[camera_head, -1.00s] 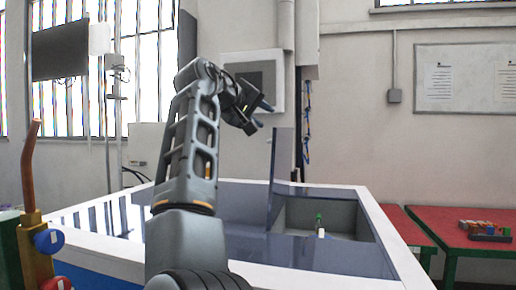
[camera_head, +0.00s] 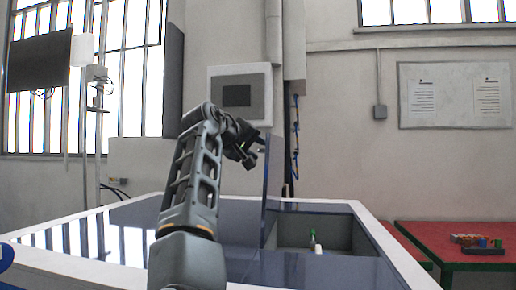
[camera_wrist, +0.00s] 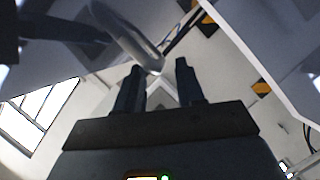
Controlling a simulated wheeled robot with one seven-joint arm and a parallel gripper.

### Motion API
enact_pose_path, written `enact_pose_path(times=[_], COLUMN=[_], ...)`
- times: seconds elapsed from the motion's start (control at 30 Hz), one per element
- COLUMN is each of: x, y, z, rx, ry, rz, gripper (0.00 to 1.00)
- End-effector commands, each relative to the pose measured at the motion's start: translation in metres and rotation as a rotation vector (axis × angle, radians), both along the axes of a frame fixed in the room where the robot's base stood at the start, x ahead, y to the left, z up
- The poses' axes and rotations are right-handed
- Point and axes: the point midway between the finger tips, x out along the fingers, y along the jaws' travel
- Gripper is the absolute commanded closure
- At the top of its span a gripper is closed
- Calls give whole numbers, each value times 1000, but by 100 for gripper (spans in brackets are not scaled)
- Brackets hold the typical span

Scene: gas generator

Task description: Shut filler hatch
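The filler hatch (camera_head: 266,185) is a dark blue-grey panel standing upright, seen nearly edge-on, at the left side of the open filler bay (camera_head: 345,232) in the generator top. A small green-capped item (camera_head: 312,234) with a white part beside it is inside the bay. My gripper (camera_head: 256,153) is to the left of the hatch, near its upper part; I cannot tell whether they touch. In the wrist view my gripper (camera_wrist: 158,68) has its two fingers apart with nothing clearly held. A grey curved loop (camera_wrist: 140,42) lies by the fingertips there; I cannot tell what it belongs to.
The generator's white rim (camera_head: 390,250) surrounds the dark glossy top. A wall box (camera_head: 240,95) with a dark screen is behind my arm. A red table (camera_head: 440,247) with small coloured parts stands at the right. A monitor (camera_head: 40,60) hangs at the left.

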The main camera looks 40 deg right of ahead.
Motion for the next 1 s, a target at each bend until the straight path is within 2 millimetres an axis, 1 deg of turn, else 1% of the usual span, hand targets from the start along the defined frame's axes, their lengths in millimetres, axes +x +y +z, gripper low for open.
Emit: enact_pose_path(times=[0.1,0.2,0.47,0.87,1.0], x=[4,5,5,5,5], y=[-10,-14,-15,-15,-15], z=[-2,-3,-4,-4,-4], rx=[0,0,1,1,1], ry=[0,-1,-1,-1,0], rz=[0,0,0,0,1], gripper=[62,62,62,100,100])
